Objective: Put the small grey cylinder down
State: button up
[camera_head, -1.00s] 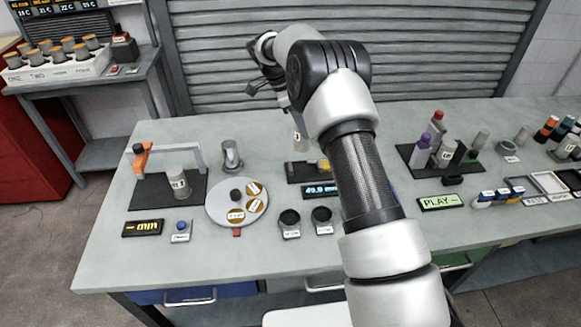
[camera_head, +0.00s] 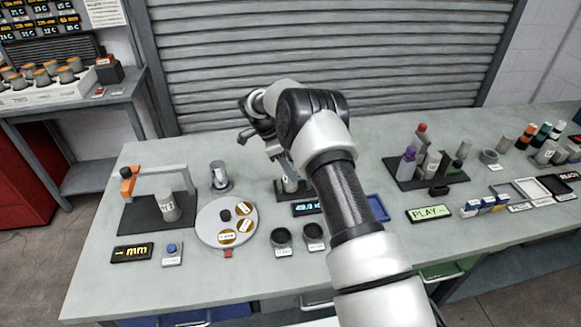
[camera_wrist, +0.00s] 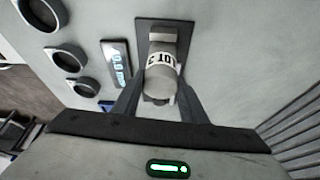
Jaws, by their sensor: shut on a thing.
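The small grey cylinder (camera_wrist: 161,82) has a white band with dark lettering. It is between the two fingers of my gripper (camera_wrist: 160,105) in the wrist view, and the fingers are shut on it. In the head view the cylinder (camera_head: 290,184) is low over the dark base of the scale (camera_head: 284,194), partly hidden by my arm. In the wrist view the dark plate (camera_wrist: 150,24) shows behind the cylinder. I cannot tell whether the cylinder touches it.
The lit display (camera_head: 305,208) is just in front of the base. Two dark round cups (camera_head: 281,237) stand nearer the front edge. A round disc (camera_head: 210,232) with gold labels lies to the left. A blue tray (camera_head: 377,207) is right of my arm.

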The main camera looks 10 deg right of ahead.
jog(key=shift+r, duration=0.15)
jog(key=shift+f, duration=0.2)
jog(key=o, duration=1.4)
jog(key=shift+r, duration=0.1)
